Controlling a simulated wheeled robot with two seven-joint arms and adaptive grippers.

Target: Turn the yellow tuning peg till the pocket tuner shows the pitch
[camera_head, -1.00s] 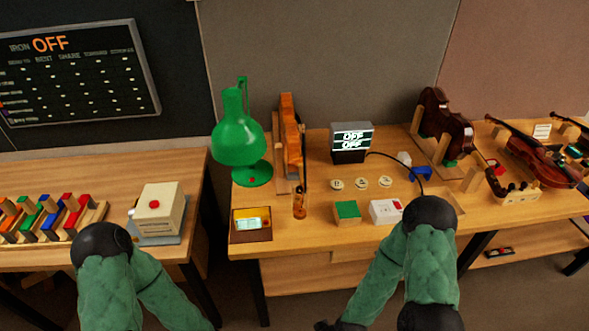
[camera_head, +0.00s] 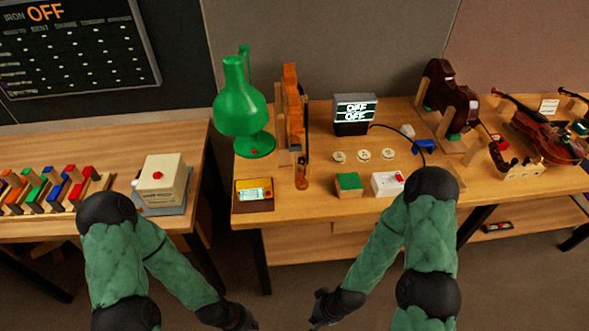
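A violin (camera_head: 548,135) lies on the right part of the bench, its scroll end toward the upper left. A small dark device with a lit green face (camera_head: 580,127) sits by its right end at the picture edge; it may be the pocket tuner, but its reading is too small to make out. I cannot pick out a yellow peg at this size. My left gripper (camera_head: 241,318) and my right gripper (camera_head: 323,308) are low at the bottom edge, in front of the bench and apart from everything on it. Their fingers are too dark and small to read.
A dark instrument body (camera_head: 447,98) stands in a wooden cradle. A gap separates the left table (camera_head: 110,160).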

